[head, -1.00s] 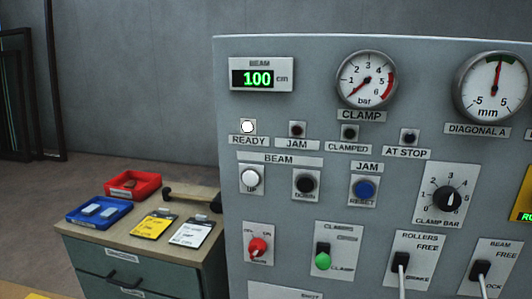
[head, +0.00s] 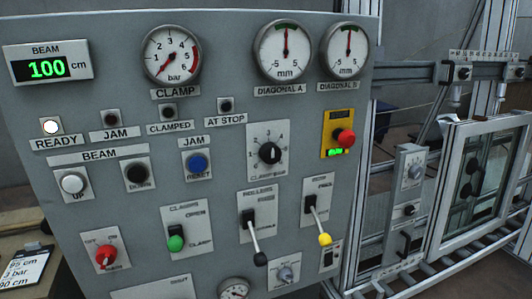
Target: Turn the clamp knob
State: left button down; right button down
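The clamp knob (head: 270,153) is a black rotary knob on a white dial plate with numbers around it, labelled CLAMP BAR. It sits in the middle right of the grey control panel (head: 225,105); its pointer is upward, though the exact setting is hard to read. The clamp gauge (head: 172,54), in bar, stands at the upper left with its red needle at the low end. A separate clamp switch (head: 176,243) with a green tip, marked OPEN and CLAMP, is lower on the panel. Neither gripper shows in the head view.
Two levers, one black-tipped (head: 260,259) and one yellow-tipped (head: 325,239), stick out below the knob. A red emergency button (head: 345,138) is to its right. The READY lamp (head: 50,127) is lit. A metal frame machine (head: 440,190) stands at the right.

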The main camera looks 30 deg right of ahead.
aim_at(269, 152)
jog(key=l+z, duration=0.15)
jog(key=l, duration=1.65)
jog(key=k, duration=0.1)
